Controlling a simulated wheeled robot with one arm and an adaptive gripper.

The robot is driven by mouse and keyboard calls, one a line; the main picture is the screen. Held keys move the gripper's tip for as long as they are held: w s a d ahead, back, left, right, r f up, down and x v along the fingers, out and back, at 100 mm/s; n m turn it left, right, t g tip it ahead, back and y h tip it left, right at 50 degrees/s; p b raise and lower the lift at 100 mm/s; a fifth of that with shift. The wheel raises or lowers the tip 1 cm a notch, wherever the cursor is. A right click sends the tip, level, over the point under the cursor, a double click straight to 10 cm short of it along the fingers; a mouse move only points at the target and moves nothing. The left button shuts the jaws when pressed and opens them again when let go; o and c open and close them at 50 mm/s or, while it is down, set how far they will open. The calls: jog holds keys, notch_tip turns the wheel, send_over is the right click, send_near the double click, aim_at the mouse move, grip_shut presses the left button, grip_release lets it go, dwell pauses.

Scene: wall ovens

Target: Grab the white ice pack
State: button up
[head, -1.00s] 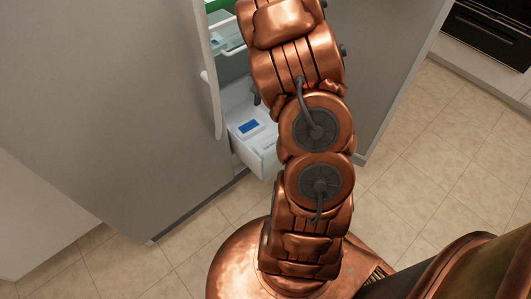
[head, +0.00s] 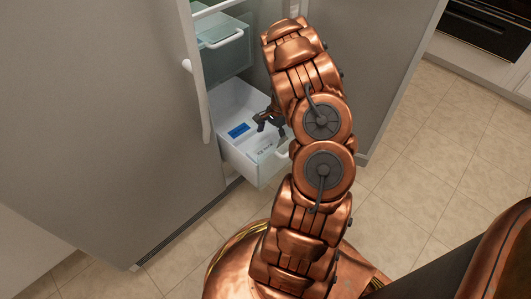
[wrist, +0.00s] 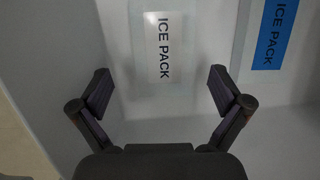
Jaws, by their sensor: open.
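The white ice pack (wrist: 163,46) lies flat in the open drawer, its "ICE PACK" label facing up in the wrist view. A white label with dark print (head: 266,148) in the drawer in the head view seems to be part of it or of the drawer front; I cannot tell which. My gripper (wrist: 160,82) is open and empty, with its fingers spread to either side of the white pack's near end. In the head view my gripper (head: 268,118) hangs over the drawer, partly hidden by my arm.
A blue-labelled ice pack (wrist: 272,35) lies right of the white one in the wrist view. The pulled-out drawer (head: 236,157) has walls close around the gripper. Another drawer (head: 225,55) sits above it. The open fridge door (head: 110,110) stands at the left.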

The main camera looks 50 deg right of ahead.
aim_at(266, 148)
jog(key=shift+w+b+x, duration=0.15)
jog(key=shift+b+x, duration=0.5)
jog(key=shift+x, duration=0.6)
jog(key=shift+w+b+x, duration=0.1)
jog(key=shift+b+x, duration=0.5)
jog(key=shift+x, duration=0.7)
jog(key=shift+r, duration=0.1)
jog(key=c, duration=1.4)
jog(key=shift+o, duration=0.2)
